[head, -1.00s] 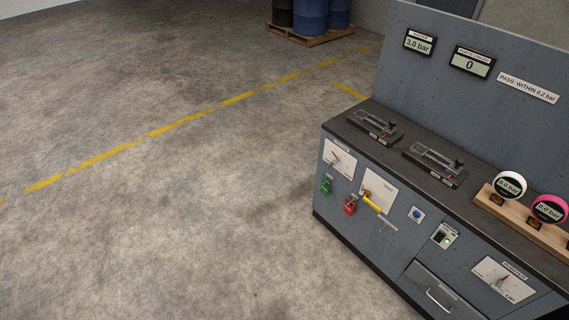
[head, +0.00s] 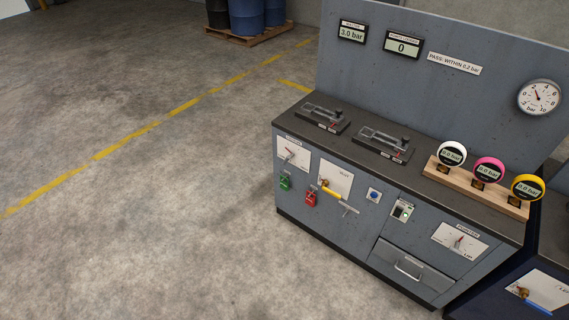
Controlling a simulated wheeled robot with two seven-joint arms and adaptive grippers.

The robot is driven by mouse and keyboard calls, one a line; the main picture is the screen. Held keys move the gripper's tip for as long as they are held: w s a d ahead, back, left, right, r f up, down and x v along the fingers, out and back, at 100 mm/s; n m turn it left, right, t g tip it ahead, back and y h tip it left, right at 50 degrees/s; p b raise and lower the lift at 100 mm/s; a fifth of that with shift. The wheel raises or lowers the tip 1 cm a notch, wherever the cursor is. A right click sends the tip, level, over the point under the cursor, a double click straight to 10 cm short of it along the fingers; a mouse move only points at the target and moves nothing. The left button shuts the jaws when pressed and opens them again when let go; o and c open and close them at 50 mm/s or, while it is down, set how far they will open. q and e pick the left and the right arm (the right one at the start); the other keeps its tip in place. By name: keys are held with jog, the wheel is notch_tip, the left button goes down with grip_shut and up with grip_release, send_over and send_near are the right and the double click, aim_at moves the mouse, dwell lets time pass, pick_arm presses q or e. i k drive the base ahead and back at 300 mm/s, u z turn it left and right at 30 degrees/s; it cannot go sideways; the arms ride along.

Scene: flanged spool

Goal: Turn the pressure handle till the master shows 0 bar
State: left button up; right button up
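Another dial (head: 290,155) is on a white plate at the left of the front. A yellow lever (head: 331,193) on a white plate lies between them, tilted down to the right. I cannot tell by label which one is the pressure handle. Neither of my grippers is in view.
The grey bench (head: 370,215) has two clamp fixtures (head: 385,143) and a wooden rack (head: 478,188) with white, pink and yellow gauges on top. A round gauge (head: 539,97) hangs on the panel. A drawer (head: 411,266) is shut. Open concrete floor (head: 150,220) lies left.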

aim_at(288, 158)
jog(key=u, duration=0.45)
jog(key=k, duration=0.6)
jog(key=u, duration=1.1)
jog(key=i, duration=3.35)
jog(key=z, duration=0.9)
jog(key=i, duration=0.9)
jog(key=z, duration=1.05)
